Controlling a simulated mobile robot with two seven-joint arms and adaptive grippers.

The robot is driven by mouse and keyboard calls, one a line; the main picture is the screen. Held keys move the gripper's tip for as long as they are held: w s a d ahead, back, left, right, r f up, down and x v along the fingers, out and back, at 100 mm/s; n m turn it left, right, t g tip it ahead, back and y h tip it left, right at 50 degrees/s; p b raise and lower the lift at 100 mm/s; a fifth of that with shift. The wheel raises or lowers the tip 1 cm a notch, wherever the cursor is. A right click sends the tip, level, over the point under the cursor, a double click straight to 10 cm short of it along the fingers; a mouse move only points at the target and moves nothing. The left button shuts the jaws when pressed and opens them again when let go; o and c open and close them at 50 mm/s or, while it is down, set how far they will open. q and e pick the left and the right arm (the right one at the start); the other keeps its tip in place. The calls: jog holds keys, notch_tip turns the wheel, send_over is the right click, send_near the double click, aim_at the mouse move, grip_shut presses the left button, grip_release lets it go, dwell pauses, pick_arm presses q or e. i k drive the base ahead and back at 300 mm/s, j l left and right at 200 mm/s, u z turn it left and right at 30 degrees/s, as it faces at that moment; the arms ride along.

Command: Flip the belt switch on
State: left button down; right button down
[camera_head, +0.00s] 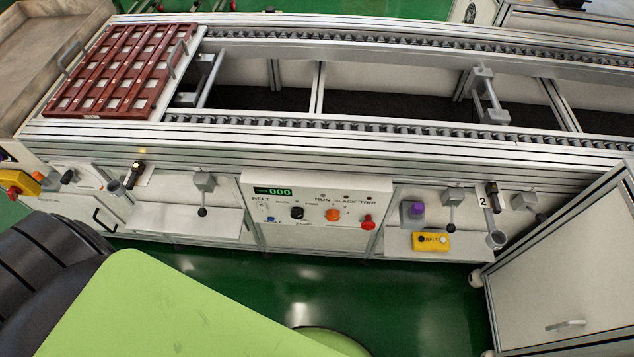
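A yellow box (432,242) marked BELT, with a dark round part at its left and a pale one at its right, sits low on the conveyor front. The white control panel (313,190) is left of it, with a green display (273,191) reading 000 and its own BELT label. The panel carries a black knob (297,213), a small blue part (269,219), an orange button (333,214) and a red knob (367,222). The switch's on or off setting is too small to tell. Neither of my grippers is in view.
A red-brown slatted tray (121,68) rests on the left end of the conveyor (390,129). Levers (203,190) and a purple-topped part (416,209) line the front. A white cabinet (570,270) stands at lower right. Green floor (400,280) is clear before the panel.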

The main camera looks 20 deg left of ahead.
aim_at(263, 207)
jog(key=j+u, duration=0.1)
jog(key=u, duration=0.7)
jog(key=i+j+u, duration=0.1)
jog(key=u, duration=0.25)
